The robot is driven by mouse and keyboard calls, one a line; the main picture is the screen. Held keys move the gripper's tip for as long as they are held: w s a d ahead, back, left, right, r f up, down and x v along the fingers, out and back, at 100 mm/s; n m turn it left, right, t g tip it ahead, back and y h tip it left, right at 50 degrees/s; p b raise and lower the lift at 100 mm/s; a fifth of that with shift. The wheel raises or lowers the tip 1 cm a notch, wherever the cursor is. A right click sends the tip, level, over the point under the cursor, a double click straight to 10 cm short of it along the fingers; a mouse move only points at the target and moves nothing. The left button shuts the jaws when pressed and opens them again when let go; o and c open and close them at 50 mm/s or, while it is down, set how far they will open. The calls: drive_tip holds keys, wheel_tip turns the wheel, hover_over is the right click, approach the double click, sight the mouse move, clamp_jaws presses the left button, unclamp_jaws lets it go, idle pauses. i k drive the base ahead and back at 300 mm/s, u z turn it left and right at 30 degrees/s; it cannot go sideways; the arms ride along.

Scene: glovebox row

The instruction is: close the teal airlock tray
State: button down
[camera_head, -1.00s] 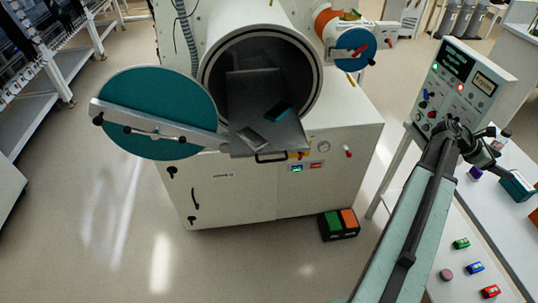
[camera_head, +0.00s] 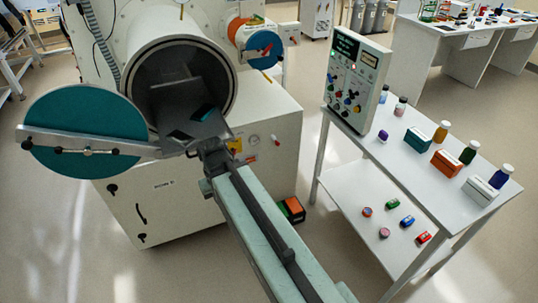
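The large airlock with the teal door (camera_head: 90,118) stands open at the left, its door swung out to the left on a grey bar. Its metal tray (camera_head: 180,119) sticks out of the round chamber (camera_head: 225,62) toward me, with a teal item (camera_head: 203,112) and a dark flat item (camera_head: 179,137) on it. My gripper (camera_head: 205,147) is at the tray's front edge, where the handle was visible earlier. The arm hides the handle, and I cannot tell whether the fingers are around it or open or shut.
A smaller airlock with an orange rim and teal door (camera_head: 263,50) is right of the chamber. A control panel (camera_head: 358,82), bottles and boxes stand on a white table (camera_head: 400,170) at the right. A pedal box (camera_head: 291,209) lies on the floor beside the cabinet.

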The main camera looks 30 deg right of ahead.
sight(174, 102)
drive_tip(key=k, duration=0.65)
drive_tip(key=u, duration=0.35)
drive_tip(key=i, duration=0.9)
drive_tip(key=u, duration=0.75)
drive_tip(key=k, duration=0.7)
drive_tip(key=u, duration=0.15)
drive_tip(key=i, duration=0.85)
drive_tip(key=z, duration=0.1)
